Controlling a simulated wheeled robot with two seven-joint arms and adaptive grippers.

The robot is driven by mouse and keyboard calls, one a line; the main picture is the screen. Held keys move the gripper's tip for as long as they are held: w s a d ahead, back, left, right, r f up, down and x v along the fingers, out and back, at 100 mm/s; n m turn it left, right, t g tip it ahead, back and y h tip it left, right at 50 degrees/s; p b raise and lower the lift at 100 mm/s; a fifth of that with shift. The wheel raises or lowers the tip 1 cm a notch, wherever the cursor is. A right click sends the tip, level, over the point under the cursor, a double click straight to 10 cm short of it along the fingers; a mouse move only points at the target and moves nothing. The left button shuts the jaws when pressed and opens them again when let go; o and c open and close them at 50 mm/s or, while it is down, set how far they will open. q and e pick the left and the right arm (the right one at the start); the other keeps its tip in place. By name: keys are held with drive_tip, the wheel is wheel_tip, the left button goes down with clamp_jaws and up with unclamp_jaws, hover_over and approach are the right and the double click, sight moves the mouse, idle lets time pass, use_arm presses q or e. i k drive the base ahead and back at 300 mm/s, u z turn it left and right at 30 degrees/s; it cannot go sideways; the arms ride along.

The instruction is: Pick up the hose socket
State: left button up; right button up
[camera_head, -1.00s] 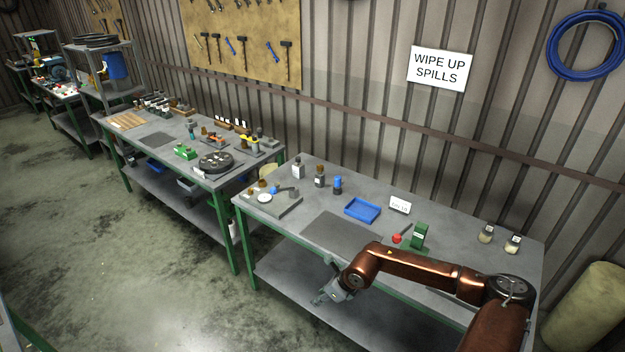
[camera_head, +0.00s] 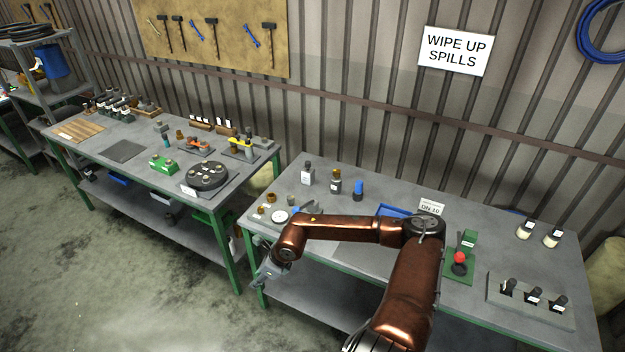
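My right arm reaches in from the bottom right. Its gripper (camera_head: 266,274) hangs past the left front edge of the near workbench (camera_head: 222,269), apart from the small parts. Its fingers are too small to show whether they are open. I cannot tell which of these is the hose socket. My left gripper is not in view.
A labelled bottle (camera_head: 307,177), a dark bottle (camera_head: 335,183) and a blue-topped one (camera_head: 358,191) stand behind my arm. A blue tray (camera_head: 394,211) is partly covered. A green device with a red knob (camera_head: 460,257) and a block with dark knobs (camera_head: 532,298) stand to the right.

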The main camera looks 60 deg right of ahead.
sight(335, 182)
drive_tip(key=z, duration=0.1)
drive_tip(key=i, duration=0.7)
drive_tip(key=z, duration=0.85)
drive_tip(key=i, duration=0.55)
drive_tip(key=z, duration=0.8)
drive_tip(key=i, duration=1.45)
drive_tip(key=z, duration=0.1)
